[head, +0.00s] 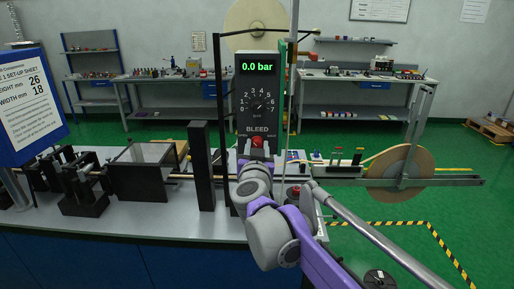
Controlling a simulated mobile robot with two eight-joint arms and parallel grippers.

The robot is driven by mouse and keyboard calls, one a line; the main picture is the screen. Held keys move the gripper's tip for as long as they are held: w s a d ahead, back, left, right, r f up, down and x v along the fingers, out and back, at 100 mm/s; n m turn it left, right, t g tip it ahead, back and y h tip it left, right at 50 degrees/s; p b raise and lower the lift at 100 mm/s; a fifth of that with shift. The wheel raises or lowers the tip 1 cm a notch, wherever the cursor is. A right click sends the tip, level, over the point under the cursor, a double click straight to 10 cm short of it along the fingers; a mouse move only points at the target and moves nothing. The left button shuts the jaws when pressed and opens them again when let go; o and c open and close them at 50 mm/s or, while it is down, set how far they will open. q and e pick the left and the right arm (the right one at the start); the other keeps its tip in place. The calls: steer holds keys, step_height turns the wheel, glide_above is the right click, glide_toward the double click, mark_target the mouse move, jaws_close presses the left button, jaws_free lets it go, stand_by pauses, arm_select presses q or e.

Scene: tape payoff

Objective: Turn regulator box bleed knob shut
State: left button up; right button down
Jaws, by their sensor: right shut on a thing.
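The regulator box (246,115) is a dark upright box in the middle of the head view. Its green display (257,67) reads 0.0 bar. Below it is a dial (258,101) with numbers up to 7, and under that the label BLEED. The red bleed knob (257,141) shows at the box's lower face, just above my right gripper (256,149). My right gripper is shut on the knob, and my wrist hides its lower part. How far the knob is turned cannot be told. My left gripper is not in view.
The box stands over a grey bench (150,222) with dark roller fixtures (142,175) on the left. A tape reel (400,168) is at the right. A blue set-up sheet board (30,108) stands at far left.

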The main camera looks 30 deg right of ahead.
steer(key=m, duration=0.3)
steer(key=shift+m, duration=0.3)
steer(key=m, duration=0.4)
steer(key=shift+d+m, duration=0.1)
steer(key=shift+m, duration=0.2)
steer(key=m+p, duration=0.1)
steer(key=m, duration=0.3)
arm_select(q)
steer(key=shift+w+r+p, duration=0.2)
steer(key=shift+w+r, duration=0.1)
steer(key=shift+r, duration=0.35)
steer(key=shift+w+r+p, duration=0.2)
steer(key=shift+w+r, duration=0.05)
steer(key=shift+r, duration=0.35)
arm_select(e)
steer(key=shift+m, duration=2.4)
steer(key=c, duration=0.5)
jaws_free()
steer(key=shift+f, duration=0.1)
